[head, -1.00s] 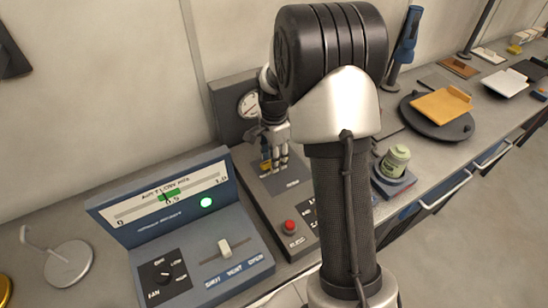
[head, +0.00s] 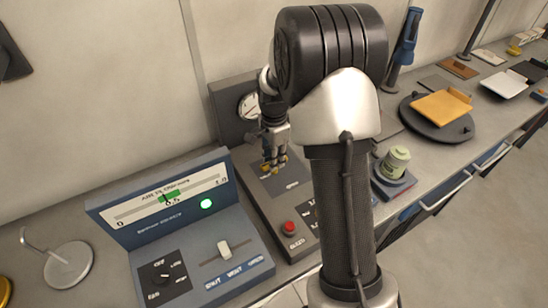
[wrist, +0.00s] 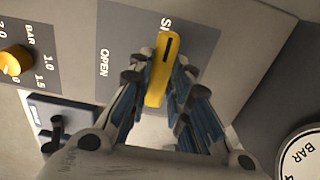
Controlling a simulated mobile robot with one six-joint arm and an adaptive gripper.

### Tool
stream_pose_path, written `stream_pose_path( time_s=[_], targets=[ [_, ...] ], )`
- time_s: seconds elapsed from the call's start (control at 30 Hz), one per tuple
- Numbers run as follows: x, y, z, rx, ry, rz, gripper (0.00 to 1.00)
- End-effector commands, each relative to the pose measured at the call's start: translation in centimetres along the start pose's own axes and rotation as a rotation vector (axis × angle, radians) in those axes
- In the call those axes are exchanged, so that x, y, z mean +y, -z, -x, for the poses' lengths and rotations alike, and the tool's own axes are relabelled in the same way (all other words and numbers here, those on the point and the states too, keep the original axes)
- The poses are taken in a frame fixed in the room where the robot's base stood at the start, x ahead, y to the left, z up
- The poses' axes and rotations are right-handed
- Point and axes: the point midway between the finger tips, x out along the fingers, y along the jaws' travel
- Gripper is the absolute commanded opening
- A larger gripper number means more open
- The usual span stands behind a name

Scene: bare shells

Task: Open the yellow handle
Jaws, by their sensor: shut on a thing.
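The yellow handle (wrist: 157,84) is a narrow bar with a black line on it, set on a grey panel. Its marked end points to a label starting "SH", the rest of which is hidden; the "OPEN" label is to the left. My gripper (wrist: 159,84) has its fingers on both sides of the handle and is shut on it. In the head view, my gripper (head: 273,164) is down at the panel, and little of the yellow handle (head: 266,169) shows between the fingers.
A round gauge (head: 249,106) stands behind the gripper. A red button (head: 289,228) is on the same console, nearer. A blue console (head: 200,250) with a slider and a fan knob is at left.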

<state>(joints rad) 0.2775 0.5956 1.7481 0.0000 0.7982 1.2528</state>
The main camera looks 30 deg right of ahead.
Motion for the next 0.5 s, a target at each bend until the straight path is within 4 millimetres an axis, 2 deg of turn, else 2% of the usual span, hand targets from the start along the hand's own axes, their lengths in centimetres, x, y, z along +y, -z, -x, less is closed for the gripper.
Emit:
stream_pose_path(
  time_s=[0.27,0.5],
  targets=[
    [-0.01,0.00,0.13,0.000,0.000,0.093,0.00],
    [0.00,0.00,0.20,0.000,0.000,0.283,0.00]
  ],
)
